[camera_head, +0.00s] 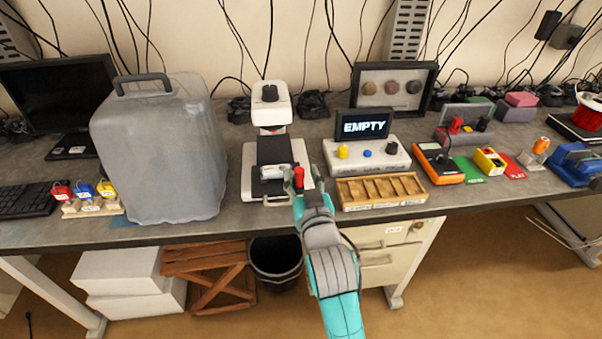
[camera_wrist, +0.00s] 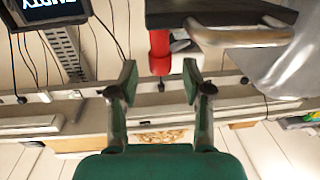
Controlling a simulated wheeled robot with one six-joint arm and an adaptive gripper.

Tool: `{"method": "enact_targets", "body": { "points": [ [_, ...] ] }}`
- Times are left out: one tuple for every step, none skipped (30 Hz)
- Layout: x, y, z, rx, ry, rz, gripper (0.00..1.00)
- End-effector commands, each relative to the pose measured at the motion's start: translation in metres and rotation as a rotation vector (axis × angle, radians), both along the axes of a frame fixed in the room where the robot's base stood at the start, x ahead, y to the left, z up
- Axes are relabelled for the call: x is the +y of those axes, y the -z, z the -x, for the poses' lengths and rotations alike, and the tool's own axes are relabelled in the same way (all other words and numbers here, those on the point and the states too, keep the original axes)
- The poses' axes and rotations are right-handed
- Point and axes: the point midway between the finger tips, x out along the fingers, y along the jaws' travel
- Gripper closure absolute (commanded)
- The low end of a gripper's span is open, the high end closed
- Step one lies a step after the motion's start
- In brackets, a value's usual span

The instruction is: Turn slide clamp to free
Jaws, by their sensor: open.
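A white and black microscope-like device (camera_head: 270,115) stands on the bench in the head view, with a dark stage (camera_head: 272,186) at its front. I take the red lever (camera_head: 299,178) at the stage's right side for the slide clamp. It also shows as a red upright cylinder (camera_wrist: 159,52) under a dark plate in the wrist view. My gripper (camera_head: 299,186) is at the lever, its fingers open. In the wrist view the lever's end lies between the two fingertips (camera_wrist: 160,82), with gaps on both sides. The clamp's marking cannot be read.
A grey translucent cover (camera_head: 160,150) stands close on the left. To the right are a control box (camera_head: 366,157) with a screen reading EMPTY (camera_head: 363,124) and a wooden compartment tray (camera_head: 381,190). Black cables hang behind. The bench's front edge is just below my gripper.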

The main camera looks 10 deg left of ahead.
Motion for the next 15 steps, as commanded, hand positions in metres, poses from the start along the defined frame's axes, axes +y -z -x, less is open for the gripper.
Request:
{"method": "enact_targets", "body": {
  "points": [
    [0.0015, -0.0002, -0.0041, 0.0, 0.0, 0.0, 0.51],
    [0.0022, 0.0, -0.0061, 0.0, 0.0, 0.0, 0.51],
    [0.003, -0.0001, -0.0082, 0.0, 0.0, 0.0, 0.51],
    [0.0036, -0.0003, -0.0092, -0.001, 0.0, 0.0, 0.51],
    [0.0039, -0.0004, -0.0101, -0.001, 0.0, 0.0, 0.51],
    [0.0042, -0.0005, -0.0108, -0.001, 0.0, 0.0, 0.51],
    [0.0043, -0.0005, -0.0111, -0.001, 0.0, 0.0, 0.51],
    [0.0043, -0.0004, -0.0113, -0.001, 0.0, 0.0, 0.51],
    [0.0043, -0.0003, -0.0113, -0.001, 0.0, 0.0, 0.51],
    [0.0043, -0.0003, -0.0113, -0.001, 0.0, 0.0, 0.51],
    [0.0043, -0.0003, -0.0112, -0.001, 0.0, 0.0, 0.51],
    [0.0043, -0.0002, -0.0112, -0.001, 0.0, 0.0, 0.51],
    [0.0043, -0.0002, -0.0111, -0.001, 0.0, 0.0, 0.51],
    [0.0043, -0.0002, -0.0111, -0.001, 0.0, 0.0, 0.53],
    [0.0043, -0.0002, -0.0111, -0.001, 0.0, 0.0, 0.63]
  ]
}}
